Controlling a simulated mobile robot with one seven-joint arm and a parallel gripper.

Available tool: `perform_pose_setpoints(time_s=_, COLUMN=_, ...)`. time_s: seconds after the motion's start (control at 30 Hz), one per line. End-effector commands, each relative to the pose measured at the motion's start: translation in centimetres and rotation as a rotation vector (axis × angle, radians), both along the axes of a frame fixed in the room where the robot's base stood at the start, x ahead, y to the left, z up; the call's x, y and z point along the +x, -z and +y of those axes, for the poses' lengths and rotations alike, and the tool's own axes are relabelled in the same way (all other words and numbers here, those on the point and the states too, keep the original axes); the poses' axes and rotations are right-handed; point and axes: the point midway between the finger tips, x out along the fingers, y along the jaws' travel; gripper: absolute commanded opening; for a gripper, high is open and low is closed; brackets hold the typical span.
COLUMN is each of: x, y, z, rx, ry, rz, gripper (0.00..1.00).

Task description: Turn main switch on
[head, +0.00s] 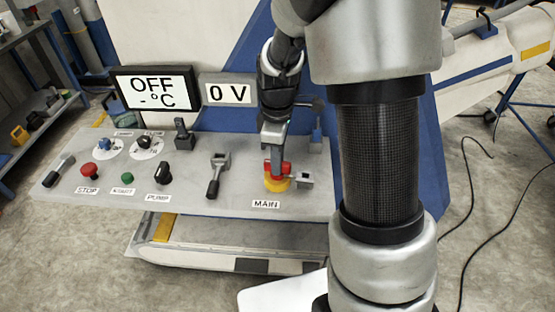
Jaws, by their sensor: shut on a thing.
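The main switch (278,184) is a red knob on a yellow round base, just above the MAIN label (265,204) at the right end of the control panel (235,200). My gripper (275,165) points down at the panel and is shut on the red knob. The fingers cover part of the knob, so its exact turn angle is hard to tell. One display (155,92) reads OFF and - °C, and the display beside it (229,93) reads 0 V.
A lever (217,175) stands left of the main switch, and a small grey metal part (302,179) sits close to its right. Further left are a black PUMP knob (163,173), a green button (127,178) and a red STOP button (89,170). Loose cables lie on the floor at right.

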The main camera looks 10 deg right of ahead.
Motion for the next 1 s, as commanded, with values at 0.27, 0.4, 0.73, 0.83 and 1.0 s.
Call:
perform_pose_setpoints(time_s=0.27, x=0.04, y=-0.1, z=0.01, rx=0.0, ry=0.234, rz=-0.001, gripper=0.0)
perform_pose_setpoints(time_s=0.4, x=0.04, y=-0.11, z=0.01, rx=0.001, ry=0.368, rz=0.0, gripper=0.0)
perform_pose_setpoints(time_s=0.73, x=0.04, y=-0.14, z=0.01, rx=-0.001, ry=0.68, rz=-0.001, gripper=0.0)
perform_pose_setpoints(time_s=0.83, x=0.04, y=-0.15, z=0.0, rx=0.0, ry=0.775, rz=-0.001, gripper=0.0)
perform_pose_setpoints(time_s=1.0, x=0.07, y=-0.18, z=0.02, rx=0.001, ry=0.937, rz=-0.002, gripper=0.0)
